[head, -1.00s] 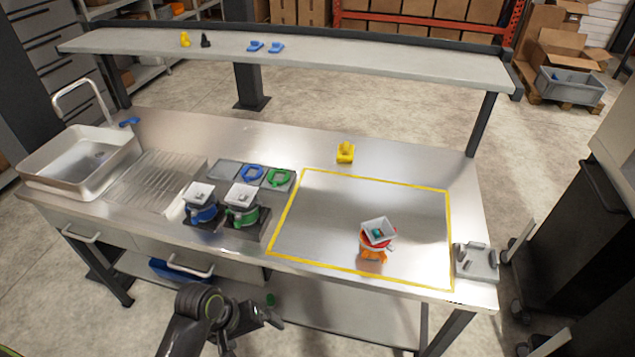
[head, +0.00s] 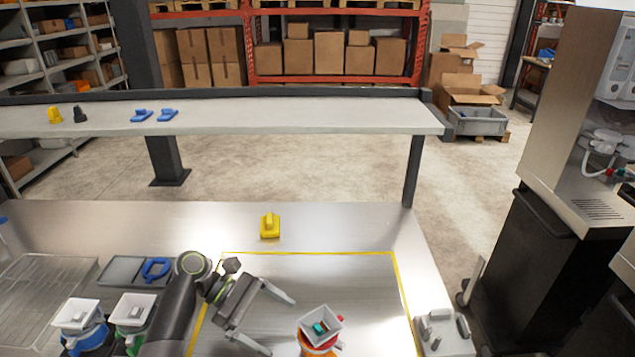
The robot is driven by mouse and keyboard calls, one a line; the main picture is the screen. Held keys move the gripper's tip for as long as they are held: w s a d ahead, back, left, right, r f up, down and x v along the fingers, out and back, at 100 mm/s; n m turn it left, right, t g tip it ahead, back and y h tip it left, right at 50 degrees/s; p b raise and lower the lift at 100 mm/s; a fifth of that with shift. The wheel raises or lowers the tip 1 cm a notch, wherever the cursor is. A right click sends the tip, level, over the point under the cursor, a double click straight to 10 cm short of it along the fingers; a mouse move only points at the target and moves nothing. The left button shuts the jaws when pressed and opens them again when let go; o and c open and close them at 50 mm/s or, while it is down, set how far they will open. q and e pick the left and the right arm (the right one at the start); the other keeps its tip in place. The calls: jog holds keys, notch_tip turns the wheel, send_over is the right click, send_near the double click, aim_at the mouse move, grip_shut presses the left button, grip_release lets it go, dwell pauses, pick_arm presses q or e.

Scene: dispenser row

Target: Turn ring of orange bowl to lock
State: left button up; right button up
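The orange bowl (head: 303,338) stands near the bottom edge of the head view, inside the yellow-lined area. A red ring (head: 322,349) shows around its upper part, below a white square hopper (head: 306,322) with a teal piece (head: 320,328) inside. The lower part of the bowl is cut off by the picture edge. I cannot tell the ring's lock position. My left gripper (head: 281,327) is open and empty, just left of the bowl, its two fingers spread and pointing toward it. My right gripper is not in view.
Blue (head: 82,336) and green (head: 130,338) dispensers with white hoppers stand left of my arm. A yellow part (head: 270,226) lies behind the marked area. A grey fixture (head: 442,330) sits at the right table edge. A raised shelf (head: 300,115) spans the back.

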aim_at(309, 341)
pick_arm(q)
jog(key=shift+w+f, duration=0.2)
jog(key=shift+w, duration=0.05)
jog(key=shift+w+d, duration=0.1)
jog(key=shift+d, duration=0.05)
jog(key=shift+d+f+b, duration=0.45)
jog(key=shift+d+b, duration=0.05)
jog(key=shift+b, duration=0.45)
jog(key=b+x, duration=0.5)
jog(key=shift+a, duration=0.1)
jog(key=shift+s+d+f+p, duration=0.1)
jog(key=shift+s+d+p, duration=0.15)
jog(key=shift+d+p, duration=0.25)
jog(key=shift+s+d+f+p, duration=0.15)
jog(key=shift+s+d+p, duration=0.15)
jog(key=shift+d, duration=0.4)
jog(key=shift+s+d+f, duration=0.1)
jog(key=shift+d+f, duration=0.3)
jog(key=shift+d, duration=0.05)
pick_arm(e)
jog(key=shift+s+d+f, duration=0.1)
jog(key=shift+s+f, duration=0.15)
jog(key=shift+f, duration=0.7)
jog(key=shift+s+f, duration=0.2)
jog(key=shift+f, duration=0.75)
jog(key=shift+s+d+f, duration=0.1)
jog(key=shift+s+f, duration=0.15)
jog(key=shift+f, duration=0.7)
